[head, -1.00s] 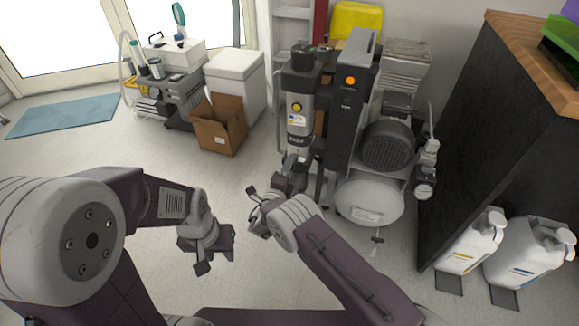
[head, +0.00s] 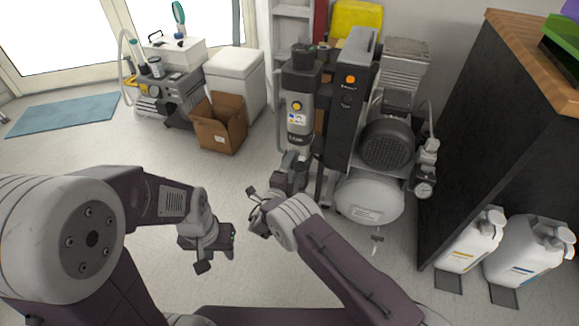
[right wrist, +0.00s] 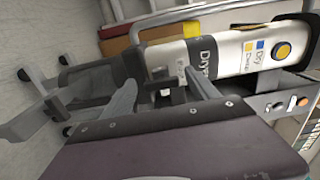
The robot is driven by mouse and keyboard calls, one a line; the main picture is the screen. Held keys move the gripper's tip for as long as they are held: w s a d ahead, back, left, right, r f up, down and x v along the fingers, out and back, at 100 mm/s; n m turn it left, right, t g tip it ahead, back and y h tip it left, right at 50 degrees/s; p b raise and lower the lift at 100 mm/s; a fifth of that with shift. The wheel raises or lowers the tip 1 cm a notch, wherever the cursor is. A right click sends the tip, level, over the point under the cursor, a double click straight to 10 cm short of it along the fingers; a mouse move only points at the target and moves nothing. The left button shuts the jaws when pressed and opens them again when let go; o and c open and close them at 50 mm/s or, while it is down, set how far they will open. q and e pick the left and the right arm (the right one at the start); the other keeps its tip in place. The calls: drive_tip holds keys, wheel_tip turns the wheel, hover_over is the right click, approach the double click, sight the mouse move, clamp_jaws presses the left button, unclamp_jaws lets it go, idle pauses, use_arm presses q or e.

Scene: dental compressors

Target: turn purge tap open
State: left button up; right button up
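The compressor's white tank (head: 370,202) stands at the centre right in the head view. A small tap-like fitting (head: 377,238) hangs under it; I cannot tell its setting. The tall dryer column (head: 298,115) stands left of the tank. My right gripper (head: 291,168) is near the column's foot. In the right wrist view, its two fingers (right wrist: 162,92) are apart, with the lower end of the column (right wrist: 155,65) behind the gap. I see nothing held. My left gripper (head: 230,238) is over bare floor to the left; its finger gap is not clear.
A dark cabinet (head: 478,130) stands to the right, with white canisters (head: 470,245) at its foot. A pressure gauge (head: 424,188) sits right of the tank. An open cardboard box (head: 219,128) stands behind on the left. Floor between the box and my arms is clear.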

drive_tip(key=shift+r, duration=0.1)
drive_tip(key=p+v, duration=0.4)
drive_tip(key=v, duration=0.5)
drive_tip(key=shift+p, duration=0.4)
